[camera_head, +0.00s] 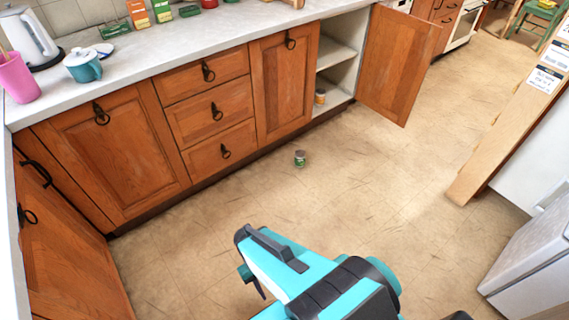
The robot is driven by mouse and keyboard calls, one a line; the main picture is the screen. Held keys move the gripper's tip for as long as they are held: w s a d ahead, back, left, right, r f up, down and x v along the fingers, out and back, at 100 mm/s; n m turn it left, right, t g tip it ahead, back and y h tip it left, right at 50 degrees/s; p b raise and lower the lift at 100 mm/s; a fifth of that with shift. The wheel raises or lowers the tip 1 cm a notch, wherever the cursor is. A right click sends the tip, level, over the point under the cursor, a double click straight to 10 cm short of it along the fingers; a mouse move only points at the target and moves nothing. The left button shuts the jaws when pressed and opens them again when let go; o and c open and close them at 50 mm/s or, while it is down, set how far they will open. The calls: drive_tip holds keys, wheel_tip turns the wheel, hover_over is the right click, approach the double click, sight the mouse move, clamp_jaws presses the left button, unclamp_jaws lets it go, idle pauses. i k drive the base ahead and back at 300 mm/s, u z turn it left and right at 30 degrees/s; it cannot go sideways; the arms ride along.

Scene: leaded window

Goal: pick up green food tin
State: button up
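A small green food tin (299,159) with a pale top stands upright on the tan floor, a little in front of the wooden base cabinets. My gripper (252,280) is at the end of my turquoise and black arm in the lower middle of the view. It is apart from the tin, lower and to the left of it in the picture. The fingers are mostly hidden by the arm, so I cannot tell if they are open or shut.
A cabinet door (398,65) stands open at upper right, with an orange tin (320,96) on a shelf inside. A worktop (150,38) holds a kettle (28,38), a pink cup (17,78) and a teal pot (83,66). The floor around the green tin is clear.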

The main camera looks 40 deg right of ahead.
sight(300, 154)
drive_tip(key=u, duration=0.05)
drive_tip(key=i, duration=1)
drive_tip(key=u, duration=0.1)
drive_tip(key=k, duration=0.9)
drive_tip(key=z, duration=0.2)
drive_tip(key=i, duration=0.35)
drive_tip(key=u, duration=0.1)
